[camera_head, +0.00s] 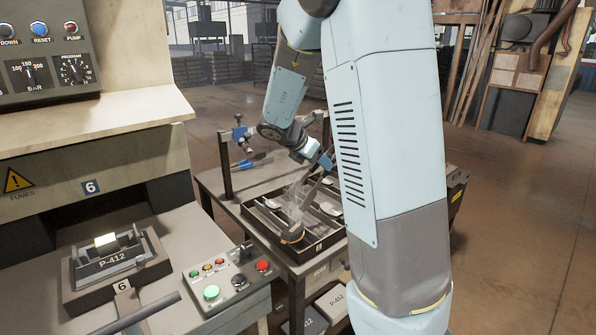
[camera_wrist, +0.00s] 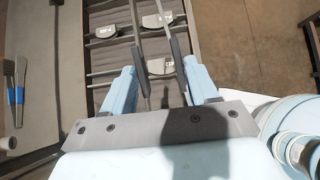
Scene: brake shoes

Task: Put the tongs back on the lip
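The tongs (camera_wrist: 163,20) show in the wrist view as two long grey bars running up between my fingers. My gripper (camera_wrist: 158,62) has its dark pads against the outer sides of the bars, so it looks shut on the tongs. In the head view my gripper (camera_head: 322,165) is above the dark compartment tray (camera_head: 318,247), and the tongs (camera_head: 312,190) point down toward it. The far ends of the tongs run out of the wrist view. I cannot tell for sure which edge is the lip.
Curved brake shoes (camera_head: 292,234) lie in the tray on a side table (camera_head: 208,181). A grey bar (camera_head: 140,315) crosses the front left.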

